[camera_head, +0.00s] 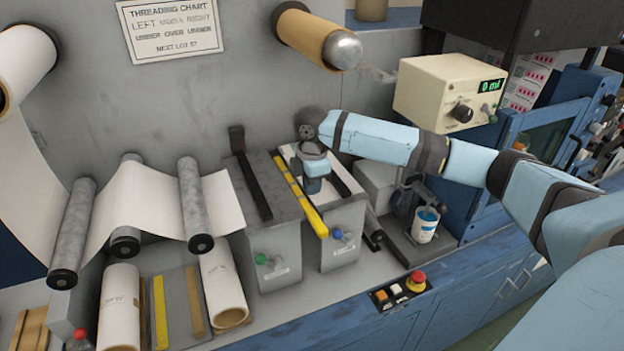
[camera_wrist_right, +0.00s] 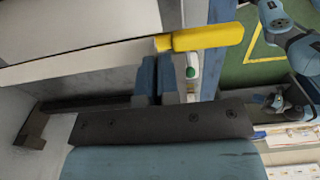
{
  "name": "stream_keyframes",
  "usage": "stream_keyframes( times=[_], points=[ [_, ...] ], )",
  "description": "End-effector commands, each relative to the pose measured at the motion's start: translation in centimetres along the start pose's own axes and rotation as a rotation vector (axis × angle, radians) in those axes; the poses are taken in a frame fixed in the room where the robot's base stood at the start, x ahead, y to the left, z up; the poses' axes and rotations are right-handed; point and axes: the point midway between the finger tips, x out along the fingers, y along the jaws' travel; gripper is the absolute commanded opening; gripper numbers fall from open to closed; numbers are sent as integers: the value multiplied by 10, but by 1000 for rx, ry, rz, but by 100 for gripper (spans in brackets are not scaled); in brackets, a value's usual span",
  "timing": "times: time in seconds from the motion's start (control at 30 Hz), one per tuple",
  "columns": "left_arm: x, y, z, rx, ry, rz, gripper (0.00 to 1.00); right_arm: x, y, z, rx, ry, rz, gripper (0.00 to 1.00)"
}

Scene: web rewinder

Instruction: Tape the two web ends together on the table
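The white web (camera_head: 150,200) runs over and under grey rollers at the left and reaches the left block of the splice table (camera_head: 270,215). Black bars and a yellow bar (camera_head: 300,207) lie across the table top. My right gripper (camera_head: 313,185) points down at the right block, beside the yellow bar. In the right wrist view its blue fingers (camera_wrist_right: 159,75) are together, at the edge of a pale sheet or surface (camera_wrist_right: 75,45), with the yellow bar (camera_wrist_right: 205,37) just beyond. I see no tape between them. The second web end is not clear; my arm hides part of the table.
A beige meter box (camera_head: 450,92) stands behind my right arm. A blue-and-white cup (camera_head: 424,225) sits on a stand at right. A red button (camera_head: 416,281) is on the front edge. My light-blue links show at the wrist view's right edge.

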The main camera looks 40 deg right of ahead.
Motion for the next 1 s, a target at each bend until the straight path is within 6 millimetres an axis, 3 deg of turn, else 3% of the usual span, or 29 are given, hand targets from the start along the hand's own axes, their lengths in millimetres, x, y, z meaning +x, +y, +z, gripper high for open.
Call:
stream_keyframes(
  times=[0.5, 1.0],
  points=[
    [2, 0, 2, 1, -3, 1, 0, 29, 0, 0, 0, 0, -1, 0],
    [0, 0, 3, 0, -6, 1, 0, 35, 0, 0, -1, 0, 0, 0]
  ],
)
